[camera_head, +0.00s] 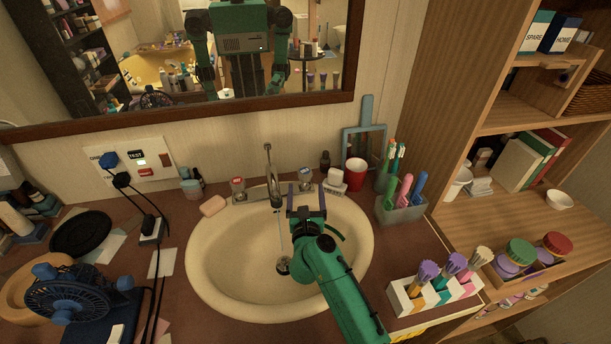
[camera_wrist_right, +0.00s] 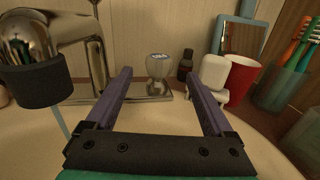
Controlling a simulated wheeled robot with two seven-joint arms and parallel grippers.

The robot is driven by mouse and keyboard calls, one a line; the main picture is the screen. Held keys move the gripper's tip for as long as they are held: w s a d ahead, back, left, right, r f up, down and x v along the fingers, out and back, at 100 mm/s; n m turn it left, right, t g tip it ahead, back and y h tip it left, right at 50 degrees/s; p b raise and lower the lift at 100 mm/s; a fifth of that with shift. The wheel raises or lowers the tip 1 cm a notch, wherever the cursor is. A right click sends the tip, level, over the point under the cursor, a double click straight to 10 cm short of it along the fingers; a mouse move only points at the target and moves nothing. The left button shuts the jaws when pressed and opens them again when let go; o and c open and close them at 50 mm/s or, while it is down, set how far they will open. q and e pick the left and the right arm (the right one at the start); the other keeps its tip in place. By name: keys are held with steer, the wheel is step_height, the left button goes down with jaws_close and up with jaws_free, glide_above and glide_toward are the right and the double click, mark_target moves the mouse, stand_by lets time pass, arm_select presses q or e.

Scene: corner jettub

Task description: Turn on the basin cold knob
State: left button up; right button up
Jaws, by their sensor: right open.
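The cold knob (camera_head: 305,174) is a clear knob with a blue-marked top, right of the faucet at the back of the basin. In the right wrist view the cold knob (camera_wrist_right: 158,68) stands ahead, between the finger lines and beyond the tips. The faucet (camera_head: 269,176) stands left of it, with a thin stream below its spout. The hot knob (camera_head: 237,186) has a red mark. My right gripper (camera_head: 308,196) is over the basin (camera_head: 215,275), just in front of the cold knob, open and empty; its purple fingers also show in the wrist view (camera_wrist_right: 160,85). My left gripper is not in view.
A toothbrush holder (camera_head: 401,209) is farther right. A soap bar (camera_head: 213,206) lies left of the faucet.

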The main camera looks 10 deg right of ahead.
mark_target(305, 178)
steer(key=w, duration=0.4)
steer(key=w+d, duration=0.1)
steer(key=w, duration=0.1)
steer(key=shift+f+b, duration=0.15)
steer(key=shift+b, duration=0.15)
steer(key=shift+w+d, duration=0.15)
steer(key=shift+w, duration=0.1)
